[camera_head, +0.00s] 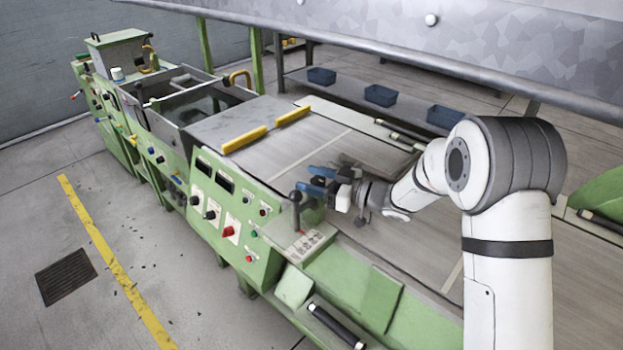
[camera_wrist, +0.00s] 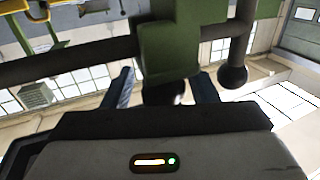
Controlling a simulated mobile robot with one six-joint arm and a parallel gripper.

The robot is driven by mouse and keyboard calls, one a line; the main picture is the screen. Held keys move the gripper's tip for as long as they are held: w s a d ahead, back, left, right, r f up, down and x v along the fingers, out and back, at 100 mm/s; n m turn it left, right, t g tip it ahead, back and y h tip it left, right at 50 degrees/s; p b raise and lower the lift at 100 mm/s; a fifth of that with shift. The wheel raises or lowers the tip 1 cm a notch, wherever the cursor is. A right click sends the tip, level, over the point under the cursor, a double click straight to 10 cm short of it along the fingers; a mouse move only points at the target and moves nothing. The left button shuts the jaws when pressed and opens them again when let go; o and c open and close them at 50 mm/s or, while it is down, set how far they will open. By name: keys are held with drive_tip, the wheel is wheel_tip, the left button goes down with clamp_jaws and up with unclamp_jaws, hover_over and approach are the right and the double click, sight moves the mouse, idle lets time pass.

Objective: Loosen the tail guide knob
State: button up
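My gripper (camera_head: 312,180) has two blue fingers spread apart above the green extruder line, near the control panel's right end. In the wrist view my gripper (camera_wrist: 162,88) is open, with a finger on each side of a dark knob-like part (camera_wrist: 163,93) under a green block (camera_wrist: 180,45). Gaps show between this part and both fingers; I cannot tell how deep it sits between them. A dark bar runs past the block, and a black ball-ended lever (camera_wrist: 233,76) hangs to its right. I cannot tell for sure which part is the tail guide knob.
A black-topped lever (camera_head: 295,198) stands just left of my gripper, over a small button panel (camera_head: 305,243). The green control panel (camera_head: 230,205) carries several knobs and buttons. Yellow handles (camera_head: 245,139) lie on the grey cover behind. A large grey overhead structure (camera_head: 450,40) crosses the top.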

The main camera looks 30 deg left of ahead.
drive_tip(key=shift+o, duration=0.2)
drive_tip(key=d+b, duration=0.1)
drive_tip(key=d, duration=0.6)
drive_tip(key=shift+w+d, duration=0.15)
drive_tip(key=shift+d, duration=0.25)
drive_tip(key=shift+f, duration=0.1)
